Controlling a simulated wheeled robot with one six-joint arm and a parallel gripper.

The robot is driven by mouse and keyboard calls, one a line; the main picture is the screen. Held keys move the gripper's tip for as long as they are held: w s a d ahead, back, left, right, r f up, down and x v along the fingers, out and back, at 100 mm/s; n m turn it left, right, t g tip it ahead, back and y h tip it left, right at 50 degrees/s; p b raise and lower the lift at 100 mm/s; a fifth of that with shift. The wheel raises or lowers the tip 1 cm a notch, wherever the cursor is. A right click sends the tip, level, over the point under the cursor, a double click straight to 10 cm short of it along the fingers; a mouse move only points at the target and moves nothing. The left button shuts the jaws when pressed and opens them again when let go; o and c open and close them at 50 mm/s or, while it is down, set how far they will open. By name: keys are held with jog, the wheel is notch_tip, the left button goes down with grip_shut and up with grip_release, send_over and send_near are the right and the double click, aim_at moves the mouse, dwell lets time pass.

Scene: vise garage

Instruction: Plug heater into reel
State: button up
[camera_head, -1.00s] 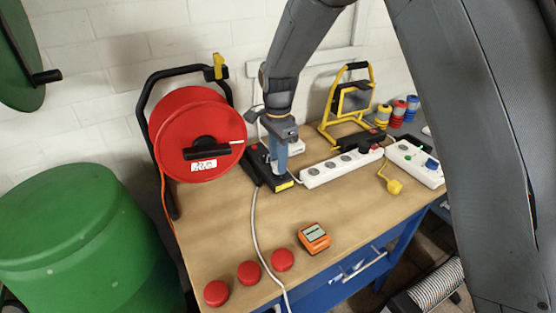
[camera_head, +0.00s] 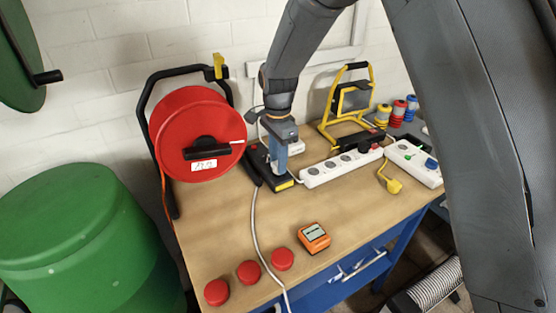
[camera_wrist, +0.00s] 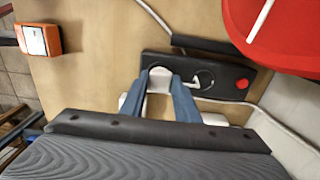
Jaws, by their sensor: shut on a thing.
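The red cable reel (camera_head: 200,130) stands on its black frame at the back left of the bench, and part of it shows in the wrist view (camera_wrist: 280,35). My gripper (camera_head: 279,168) points down at a black socket block (camera_head: 263,172) right of the reel. In the wrist view its blue fingers (camera_wrist: 160,85) are shut on a white plug (camera_wrist: 160,76) over one end of that block (camera_wrist: 215,72). I cannot tell whether the plug is seated. A white cable (camera_head: 254,220) runs from there to the bench's front edge. A ribbed white heater-like thing (camera_head: 440,284) stands below at the right.
White power strips (camera_head: 340,168) lie right of my gripper, with a yellow plug (camera_head: 393,186) nearby. A yellow work lamp (camera_head: 348,105) stands behind. An orange meter (camera_head: 313,238) and red discs (camera_head: 248,273) lie at the front.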

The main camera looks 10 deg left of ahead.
jog(key=shift+f, duration=0.5)
jog(key=o, duration=1)
jog(key=shift+o, duration=0.2)
jog(key=shift+r+b, duration=1.3)
jog(key=shift+r, duration=2.65)
